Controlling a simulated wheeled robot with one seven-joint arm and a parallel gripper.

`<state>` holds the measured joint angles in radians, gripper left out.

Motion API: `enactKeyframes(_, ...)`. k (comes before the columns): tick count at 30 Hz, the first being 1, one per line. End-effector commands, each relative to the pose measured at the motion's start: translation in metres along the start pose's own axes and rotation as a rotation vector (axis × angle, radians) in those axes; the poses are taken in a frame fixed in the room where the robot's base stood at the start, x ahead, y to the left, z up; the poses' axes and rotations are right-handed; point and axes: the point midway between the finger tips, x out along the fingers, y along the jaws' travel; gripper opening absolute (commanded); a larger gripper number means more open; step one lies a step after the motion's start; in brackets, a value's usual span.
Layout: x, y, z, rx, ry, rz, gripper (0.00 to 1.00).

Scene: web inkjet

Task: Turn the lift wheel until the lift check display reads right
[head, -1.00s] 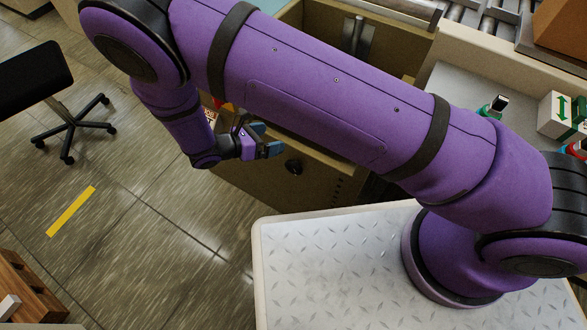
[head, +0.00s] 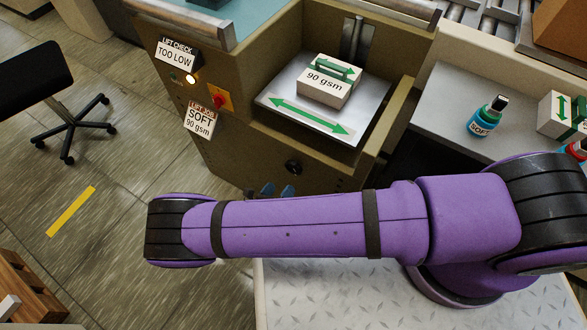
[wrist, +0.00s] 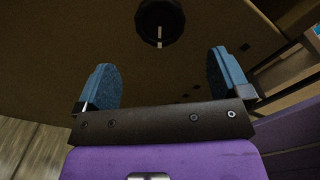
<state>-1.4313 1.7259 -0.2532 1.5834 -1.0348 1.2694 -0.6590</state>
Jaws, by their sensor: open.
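The lift check display (head: 175,55) on the brown machine's left face reads TOO LOW, with a lit lamp below it. The lift wheel looks to be the round black knob (head: 293,167) on the machine's front face. In the wrist view the knob (wrist: 160,22) has a pale mark pointing down toward my gripper. My gripper (head: 278,190) is open and empty just below the knob in the head view, mostly hidden by my arm. In the wrist view its blue fingers (wrist: 162,78) are spread, with the knob ahead between their lines, not touching it.
A 90 gsm stack (head: 325,87) with a green arrow sits on the lift plate (head: 300,113). A LIFT JOB card (head: 200,119) reads SOFT 90 gsm. A red knob (head: 219,100) is beside it. A SOFT bottle (head: 487,118) stands on the grey shelf at right.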

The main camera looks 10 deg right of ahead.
Motion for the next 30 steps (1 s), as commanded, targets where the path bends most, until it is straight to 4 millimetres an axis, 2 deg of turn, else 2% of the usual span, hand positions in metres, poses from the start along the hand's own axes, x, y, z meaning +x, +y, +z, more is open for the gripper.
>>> enactKeyframes(9, 0.056, -0.001, 0.000, 0.000, 0.002, -0.002, 0.95)
enactKeyframes(15, 0.082, -0.001, 0.000, 0.000, 0.002, -0.001, 0.95)
enactKeyframes(21, 0.093, -0.001, 0.000, 0.001, 0.002, -0.001, 0.95)
enactKeyframes(29, 0.094, -0.001, 0.000, 0.001, 0.002, -0.001, 0.95)
enactKeyframes(30, 0.094, -0.001, 0.000, 0.001, 0.002, -0.001, 0.88)
